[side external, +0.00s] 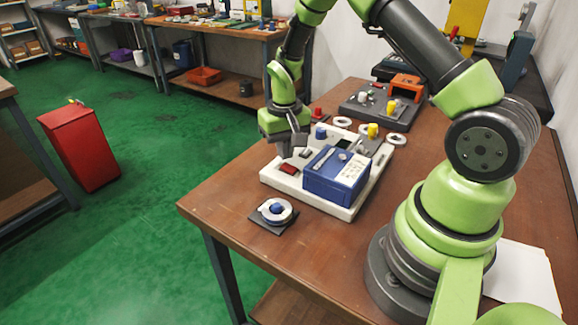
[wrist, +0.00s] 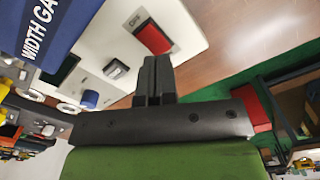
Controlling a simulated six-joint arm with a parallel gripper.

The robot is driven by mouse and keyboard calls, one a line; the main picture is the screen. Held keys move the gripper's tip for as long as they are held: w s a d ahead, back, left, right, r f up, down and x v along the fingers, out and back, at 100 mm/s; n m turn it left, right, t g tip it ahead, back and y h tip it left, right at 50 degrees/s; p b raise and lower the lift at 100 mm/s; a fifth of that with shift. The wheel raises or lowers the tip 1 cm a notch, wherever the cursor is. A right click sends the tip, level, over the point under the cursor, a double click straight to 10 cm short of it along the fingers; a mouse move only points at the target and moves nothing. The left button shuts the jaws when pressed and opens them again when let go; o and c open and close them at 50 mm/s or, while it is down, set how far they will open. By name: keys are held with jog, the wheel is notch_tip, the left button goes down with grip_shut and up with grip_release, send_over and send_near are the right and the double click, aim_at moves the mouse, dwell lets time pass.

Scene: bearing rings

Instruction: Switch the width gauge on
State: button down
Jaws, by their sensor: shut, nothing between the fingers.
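The width gauge is a blue box (side external: 336,176) on a white base plate (side external: 345,212); its lettered blue face (wrist: 48,30) fills the upper left of the wrist view. A red rocker switch (side external: 289,169) sits at the plate's front left corner. I cannot tell whether the fingers touch anything.
A small grey button (wrist: 115,69) and a blue knob (side external: 320,132) are also on the plate. A ring on a dark pad (side external: 276,210) lies in front. Behind stand a yellow part (side external: 373,131), loose white rings (side external: 397,139) and a grey fixture (side external: 378,108). The table's left front is clear.

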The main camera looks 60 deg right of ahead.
jog(key=shift+f, duration=1.25)
dwell(0.8)
jog(key=shift+r, duration=3.55)
jog(key=shift+r, duration=0.15)
notch_tip(320, 180, up, 8)
jog(key=t, duration=0.2)
send_over(285, 166)
jog(key=s+a, duration=0.1)
jog(key=a, duration=0.2)
jog(key=s+a+r+t, duration=0.2)
jog(key=s+a+r, duration=0.25)
jog(key=r, duration=0.35)
jog(key=s+a+r+n+t+y, duration=0.1)
jog(key=s+a+r, duration=0.1)
jog(key=s, duration=0.4)
jog(key=s+a+r+n+t+y, duration=0.1)
jog(key=s+a+r+t, duration=0.1)
jog(key=s, duration=0.4)
jog(key=shift+s+r, duration=0.15)
jog(key=shift+s, duration=0.15)
